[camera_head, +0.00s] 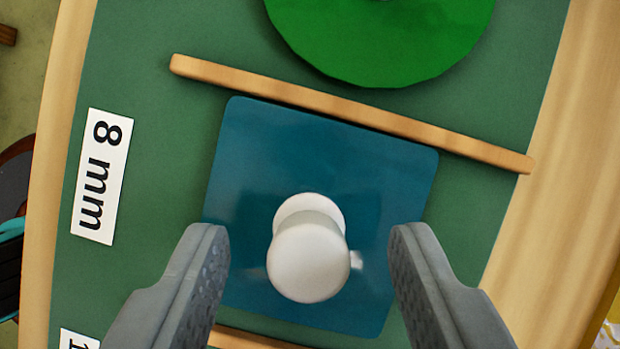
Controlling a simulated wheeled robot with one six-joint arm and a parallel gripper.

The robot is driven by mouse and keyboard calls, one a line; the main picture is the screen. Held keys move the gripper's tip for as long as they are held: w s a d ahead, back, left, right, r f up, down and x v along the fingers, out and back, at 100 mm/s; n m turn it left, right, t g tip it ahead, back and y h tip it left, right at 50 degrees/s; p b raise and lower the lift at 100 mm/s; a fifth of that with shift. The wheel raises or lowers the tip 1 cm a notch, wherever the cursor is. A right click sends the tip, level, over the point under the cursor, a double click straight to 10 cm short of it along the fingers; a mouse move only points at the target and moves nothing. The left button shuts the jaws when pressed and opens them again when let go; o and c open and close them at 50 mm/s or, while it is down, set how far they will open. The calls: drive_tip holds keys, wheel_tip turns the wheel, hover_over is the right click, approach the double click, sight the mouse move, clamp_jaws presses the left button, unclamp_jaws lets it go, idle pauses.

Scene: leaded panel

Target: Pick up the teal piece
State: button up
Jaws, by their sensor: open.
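The teal piece (265,150) is a flat, glossy square plate with rounded corners, lying on a green board surface. A white knob (308,262) stands up from its middle. My gripper (309,245) is open above the piece, with one grey finger on each side of the knob and clear gaps between. The fingers hide parts of the piece's left and right edges near the bottom of the picture. I cannot tell how high the fingertips are above the plate.
A wooden strip (350,110) runs along the piece's upper edge; another (250,340) shows below it. A green disc (380,45) lies beyond the upper strip. An "8 mm" label (101,176) is at left. Wooden rims (575,130) border the green surface (150,140) on both sides.

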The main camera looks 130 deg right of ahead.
drive_tip(key=shift+x, duration=0.8)
drive_tip(key=c, duration=0.9)
